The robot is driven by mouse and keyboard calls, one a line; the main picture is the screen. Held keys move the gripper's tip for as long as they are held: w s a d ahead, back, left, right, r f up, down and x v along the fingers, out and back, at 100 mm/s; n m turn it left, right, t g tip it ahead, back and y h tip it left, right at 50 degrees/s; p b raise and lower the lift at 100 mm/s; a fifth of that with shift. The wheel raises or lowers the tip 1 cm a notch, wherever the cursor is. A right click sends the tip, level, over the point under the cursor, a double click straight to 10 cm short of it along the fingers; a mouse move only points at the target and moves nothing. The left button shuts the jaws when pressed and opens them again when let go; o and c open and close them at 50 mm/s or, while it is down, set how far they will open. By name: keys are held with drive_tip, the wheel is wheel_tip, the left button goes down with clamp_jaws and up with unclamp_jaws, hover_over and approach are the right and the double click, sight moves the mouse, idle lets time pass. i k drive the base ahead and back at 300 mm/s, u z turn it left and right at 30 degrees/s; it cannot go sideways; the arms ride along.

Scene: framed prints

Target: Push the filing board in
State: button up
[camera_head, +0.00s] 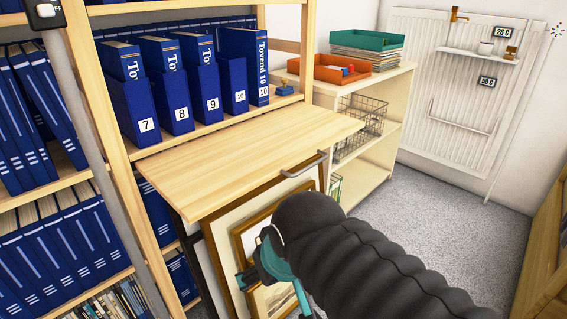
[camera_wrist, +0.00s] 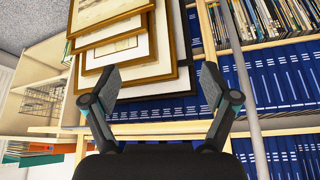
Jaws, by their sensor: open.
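The filing board (camera_head: 245,155) is a pale wooden panel. It sticks out from the bookcase below the row of numbered blue binders, in the head view. A dark grey bar handle (camera_head: 304,164) sits near its front right edge. My gripper (camera_head: 270,290) is below and in front of the board, near the framed prints, and apart from the board. In the wrist view my gripper (camera_wrist: 162,85) is open with nothing between its fingers. My dark arm hides part of the prints and floor. I cannot clearly make out the board in the wrist view.
Framed prints (camera_head: 225,232) lean under the board; they also show beyond my fingers in the wrist view (camera_wrist: 125,45). A low shelf (camera_head: 395,92) with trays and a wire basket (camera_head: 360,125) stands right of the bookcase. Grey floor (camera_head: 440,205) is free at the right.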

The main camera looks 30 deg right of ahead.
sight(197, 178)
drive_tip(key=z, duration=1.5)
drive_tip(key=k, duration=1)
drive_tip(key=u, duration=1.45)
